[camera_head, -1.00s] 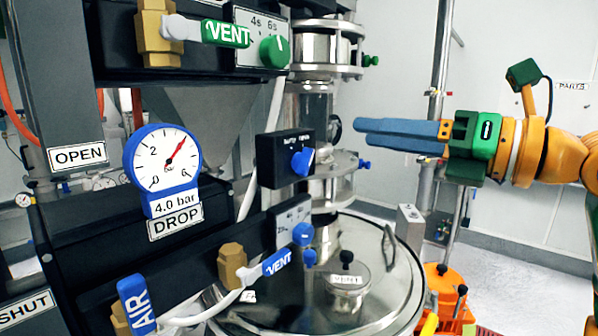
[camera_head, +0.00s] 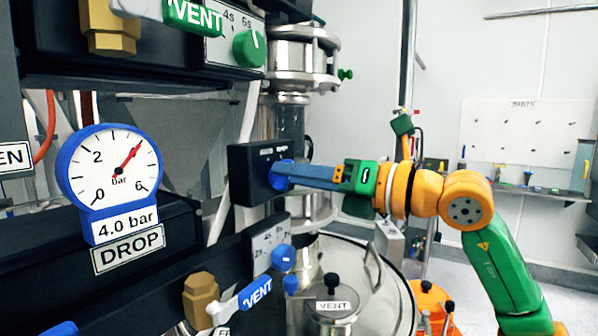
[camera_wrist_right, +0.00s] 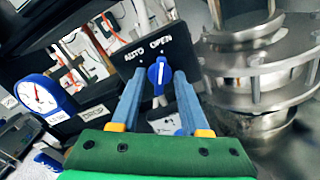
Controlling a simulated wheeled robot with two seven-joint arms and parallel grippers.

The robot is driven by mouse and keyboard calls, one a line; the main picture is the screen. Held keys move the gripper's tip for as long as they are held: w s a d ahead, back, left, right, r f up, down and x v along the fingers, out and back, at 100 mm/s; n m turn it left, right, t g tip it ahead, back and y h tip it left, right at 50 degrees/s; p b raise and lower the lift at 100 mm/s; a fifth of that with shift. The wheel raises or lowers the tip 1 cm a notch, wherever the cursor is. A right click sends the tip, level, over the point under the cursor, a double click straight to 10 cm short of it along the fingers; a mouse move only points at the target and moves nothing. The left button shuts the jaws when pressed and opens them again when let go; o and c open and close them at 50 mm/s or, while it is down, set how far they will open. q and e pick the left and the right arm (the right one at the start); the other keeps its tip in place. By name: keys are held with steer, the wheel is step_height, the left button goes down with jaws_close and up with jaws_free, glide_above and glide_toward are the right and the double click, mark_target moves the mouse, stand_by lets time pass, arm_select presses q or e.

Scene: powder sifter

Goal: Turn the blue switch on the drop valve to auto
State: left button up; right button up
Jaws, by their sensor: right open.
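The drop valve's black switch box (camera_head: 243,178) carries the blue switch (camera_head: 279,178), which the gripper's tip partly hides in the head view. In the right wrist view the blue switch (camera_wrist_right: 159,73) sits below the words AUTO and OPEN, with its white mark roughly upright in the picture. My right gripper (camera_head: 284,172) reaches in from the right, its fingertips at the box's face. In the wrist view its blue fingers (camera_wrist_right: 159,78) are open, one on each side of the switch. I cannot tell whether they touch it. My left gripper is not in view.
The DROP gauge (camera_head: 109,178) reads near 4 bar, left of the box. The green knob (camera_head: 249,48) is above. A glass-lidded vessel (camera_head: 384,290) stands beneath the arm.

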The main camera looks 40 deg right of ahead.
jaws_close()
